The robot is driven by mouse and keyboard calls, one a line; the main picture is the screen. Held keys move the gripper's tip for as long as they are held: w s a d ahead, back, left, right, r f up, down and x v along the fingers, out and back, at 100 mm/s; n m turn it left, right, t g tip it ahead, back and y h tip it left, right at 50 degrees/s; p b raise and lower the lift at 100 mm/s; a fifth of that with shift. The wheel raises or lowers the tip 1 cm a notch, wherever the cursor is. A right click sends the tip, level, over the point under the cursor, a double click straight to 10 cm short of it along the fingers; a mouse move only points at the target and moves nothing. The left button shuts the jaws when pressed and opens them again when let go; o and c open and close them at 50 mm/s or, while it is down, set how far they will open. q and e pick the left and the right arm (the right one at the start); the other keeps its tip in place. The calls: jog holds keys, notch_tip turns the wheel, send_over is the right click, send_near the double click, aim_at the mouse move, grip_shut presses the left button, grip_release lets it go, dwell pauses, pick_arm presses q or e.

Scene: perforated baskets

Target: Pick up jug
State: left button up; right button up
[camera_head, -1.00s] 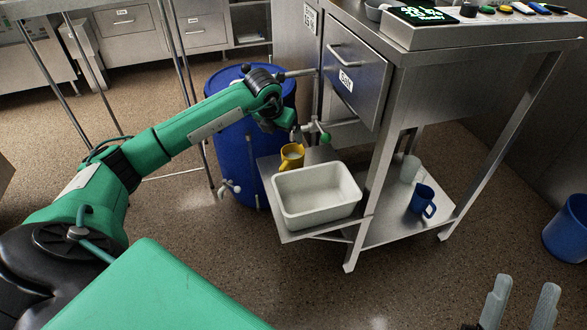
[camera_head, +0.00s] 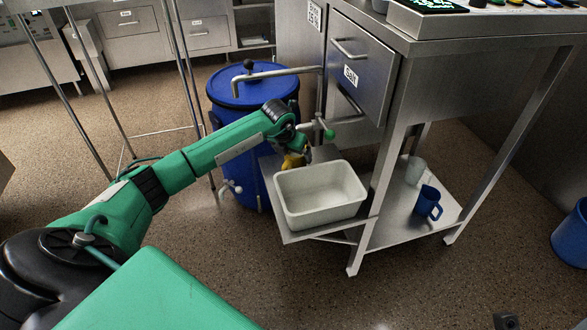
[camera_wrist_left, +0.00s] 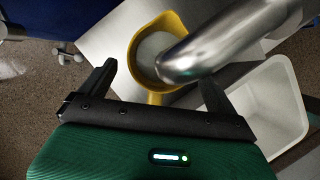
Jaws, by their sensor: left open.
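The yellow jug (camera_head: 292,161) stands on a low steel shelf beside the white tub, largely hidden behind my left gripper (camera_head: 298,150) in the head view. In the left wrist view the jug (camera_wrist_left: 147,48) shows from above, with a pale inside and its handle toward my gripper. My left gripper (camera_wrist_left: 157,82) is open and empty, its two fingers pointing toward the jug on either side of the handle. A shiny metal spout (camera_wrist_left: 205,45) passes over the jug and covers part of its opening.
The white tub (camera_head: 320,197) sits right beside the jug. A blue barrel (camera_head: 235,150) stands behind left. A metal pipe with a green knob (camera_head: 328,134) is close to my gripper. A blue mug (camera_head: 427,203) and a pale cup (camera_head: 414,170) stand on the lower shelf.

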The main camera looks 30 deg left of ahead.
pick_arm(q)
jog(key=shift+w+f, duration=0.25)
jog(key=shift+f, duration=0.25)
jog(key=shift+r, duration=0.1)
jog(key=c, duration=1.8)
